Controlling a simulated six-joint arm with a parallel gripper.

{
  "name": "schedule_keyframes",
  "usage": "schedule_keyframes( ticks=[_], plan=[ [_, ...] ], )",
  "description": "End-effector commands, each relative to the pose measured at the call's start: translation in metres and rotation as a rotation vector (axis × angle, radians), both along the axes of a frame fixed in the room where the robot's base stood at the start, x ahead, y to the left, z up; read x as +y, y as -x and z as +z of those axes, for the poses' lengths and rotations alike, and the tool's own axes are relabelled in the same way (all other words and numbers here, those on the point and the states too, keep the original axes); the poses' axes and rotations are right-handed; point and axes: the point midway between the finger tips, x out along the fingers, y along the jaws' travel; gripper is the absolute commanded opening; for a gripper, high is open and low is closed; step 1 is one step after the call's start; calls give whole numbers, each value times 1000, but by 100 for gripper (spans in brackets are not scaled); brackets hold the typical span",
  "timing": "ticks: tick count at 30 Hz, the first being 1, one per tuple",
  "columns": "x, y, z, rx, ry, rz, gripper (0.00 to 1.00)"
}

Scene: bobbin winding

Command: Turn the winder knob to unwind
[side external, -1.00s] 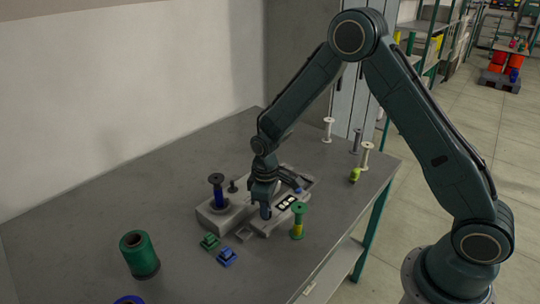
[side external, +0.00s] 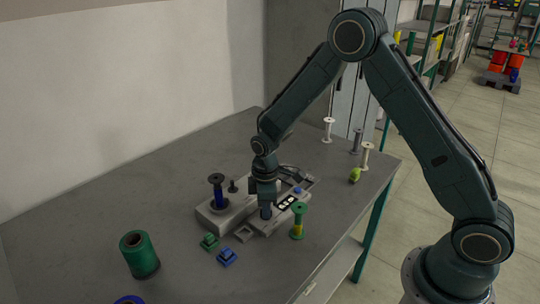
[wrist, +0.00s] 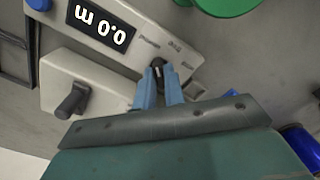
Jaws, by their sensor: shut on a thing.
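The winder (side external: 222,214) is a light grey machine on the table, with a display (side external: 287,202) that reads 0.0 m in the wrist view (wrist: 100,24). Its small dark knob (wrist: 158,66) sits between the tips of my blue fingers in the wrist view. My gripper (wrist: 158,74) points down and is shut on the knob. In the side view my gripper (side external: 266,213) hides the knob. A blue bobbin with a dark top (side external: 219,193) stands upright on the winder's left part. A short dark post (side external: 233,186) is beside it.
A green-topped bobbin (side external: 298,222) stands close to the winder's right. Green (side external: 209,242) and blue (side external: 227,257) small blocks lie in front. A large green spool (side external: 139,254) stands at left. Pale bobbins (side external: 328,130) stand at the back.

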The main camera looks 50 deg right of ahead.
Motion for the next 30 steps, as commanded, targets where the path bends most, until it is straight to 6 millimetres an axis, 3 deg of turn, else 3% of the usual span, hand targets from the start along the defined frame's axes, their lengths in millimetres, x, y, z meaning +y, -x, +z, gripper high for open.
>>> schedule_keyframes(
  ticks=[1, 3, 4, 19, 30],
  plan=[
    [0, -1, 1, -4, -1, 3, 17],
    [0, -1, 1, -4, -1, 2, 30],
    [0, -1, 1, -2, -1, 2, 33],
    [0, -1, 8, -3, 0, 0, 33],
    [0, -1, 55, -6, -1, 0, 33]
  ],
)
